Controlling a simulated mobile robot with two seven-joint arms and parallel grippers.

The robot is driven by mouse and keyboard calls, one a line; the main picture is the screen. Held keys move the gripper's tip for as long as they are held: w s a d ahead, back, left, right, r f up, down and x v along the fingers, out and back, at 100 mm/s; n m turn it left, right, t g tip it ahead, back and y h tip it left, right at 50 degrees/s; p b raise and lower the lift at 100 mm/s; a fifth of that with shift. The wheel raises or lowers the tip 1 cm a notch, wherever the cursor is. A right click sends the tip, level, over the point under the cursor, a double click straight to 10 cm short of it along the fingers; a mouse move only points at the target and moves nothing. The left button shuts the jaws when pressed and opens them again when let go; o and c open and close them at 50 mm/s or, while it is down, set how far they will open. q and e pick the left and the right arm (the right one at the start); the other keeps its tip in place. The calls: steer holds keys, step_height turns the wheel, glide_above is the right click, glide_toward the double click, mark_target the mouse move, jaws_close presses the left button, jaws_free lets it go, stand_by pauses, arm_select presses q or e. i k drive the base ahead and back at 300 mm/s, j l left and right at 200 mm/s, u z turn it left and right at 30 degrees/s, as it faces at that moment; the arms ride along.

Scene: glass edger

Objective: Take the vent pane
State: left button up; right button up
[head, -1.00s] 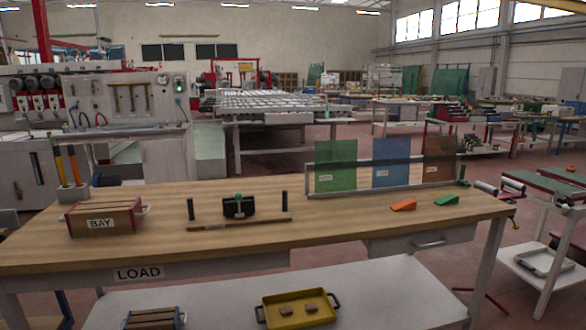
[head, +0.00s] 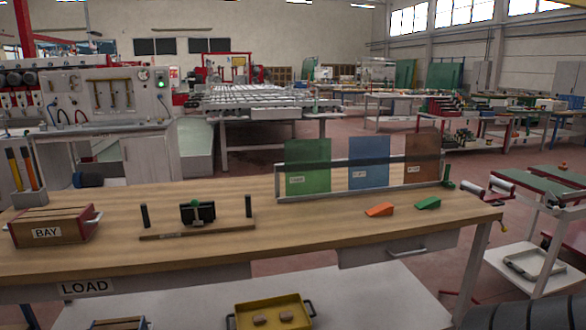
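Three flat glass panes stand upright in a row in a grey rack (head: 340,192) at the back right of the wooden bench. They are a green pane (head: 308,160), a blue pane (head: 370,175) and a brown pane (head: 421,172). Each bears a small white label low on its left side. The lettering is too small to read surely, so I cannot tell which is the vent pane. Neither of my grippers is in view.
On the bench (head: 300,235) are an orange wedge (head: 380,209), a green wedge (head: 428,203), a wooden stand with black posts (head: 198,230) and a BAY box (head: 52,228). A yellow tray (head: 270,316) sits on the shelf below. Bench in front of the rack's left part is clear.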

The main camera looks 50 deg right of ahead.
mark_target(308, 162)
steer(key=l+u, duration=0.15)
steer(key=l, duration=0.3)
steer(key=k+l+u, duration=0.15)
steer(key=l, duration=0.3)
steer(key=k+l, duration=0.1)
steer(key=l, duration=0.35)
steer(key=k+l+u, duration=0.1)
steer(key=l, duration=0.35)
steer(key=k+l, duration=0.1)
steer(key=l, duration=0.35)
steer(key=k+l+u, duration=0.15)
steer(key=l, duration=0.3)
